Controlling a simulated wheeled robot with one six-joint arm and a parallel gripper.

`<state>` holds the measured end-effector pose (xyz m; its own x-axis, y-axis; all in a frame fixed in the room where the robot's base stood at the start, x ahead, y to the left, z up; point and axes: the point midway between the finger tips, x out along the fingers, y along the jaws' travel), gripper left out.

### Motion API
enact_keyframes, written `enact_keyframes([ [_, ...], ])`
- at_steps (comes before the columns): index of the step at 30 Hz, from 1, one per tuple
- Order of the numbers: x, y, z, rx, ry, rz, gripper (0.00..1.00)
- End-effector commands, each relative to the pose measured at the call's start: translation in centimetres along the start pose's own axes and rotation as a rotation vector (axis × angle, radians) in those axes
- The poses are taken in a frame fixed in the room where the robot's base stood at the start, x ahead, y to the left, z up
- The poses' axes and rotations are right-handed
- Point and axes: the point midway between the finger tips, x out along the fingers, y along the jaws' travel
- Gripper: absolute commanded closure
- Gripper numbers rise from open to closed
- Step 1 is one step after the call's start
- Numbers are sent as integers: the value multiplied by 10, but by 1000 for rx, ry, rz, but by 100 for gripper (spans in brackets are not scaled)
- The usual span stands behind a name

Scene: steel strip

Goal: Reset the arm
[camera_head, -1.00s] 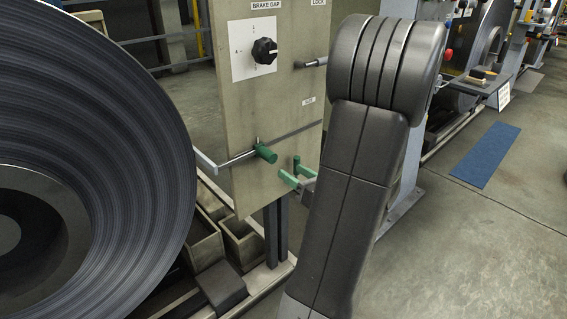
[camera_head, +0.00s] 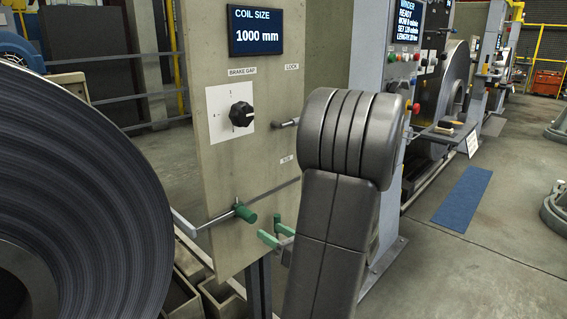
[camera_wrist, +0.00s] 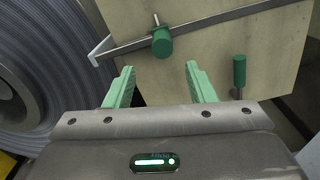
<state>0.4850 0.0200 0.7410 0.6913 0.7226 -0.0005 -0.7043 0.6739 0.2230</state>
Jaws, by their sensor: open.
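My gripper (camera_head: 277,234) has two green fingers and is open and empty in front of the beige panel (camera_head: 225,170). In the wrist view my gripper (camera_wrist: 158,85) points at the panel, its fingers apart. A green-handled lever (camera_head: 245,212) on a metal rod sticks out of the panel to the left of the gripper. In the wrist view the green handle (camera_wrist: 162,42) appears above and between the fingers, apart from them. My dark arm hides part of the panel's right side in the head view.
A large coil of dark strip (camera_head: 95,170) stands at the left, close to the panel. A black knob (camera_head: 241,114), a screen (camera_head: 256,32) and a lock pin (camera_head: 286,123) are on the panel. Open floor with a blue mat (camera_head: 450,200) lies at the right.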

Motion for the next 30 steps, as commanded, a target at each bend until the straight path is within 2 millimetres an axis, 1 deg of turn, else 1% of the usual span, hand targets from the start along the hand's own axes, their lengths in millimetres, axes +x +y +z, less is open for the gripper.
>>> enact_keyframes([
  [1,9,0,-2,-2,0,4,50],
  [12,69,0,-2,-2,0,2,50],
  [18,96,-1,-1,-2,0,1,50],
  [24,109,-1,1,-1,-2,-1,50],
  [30,110,-1,1,-1,-1,-2,50],
])
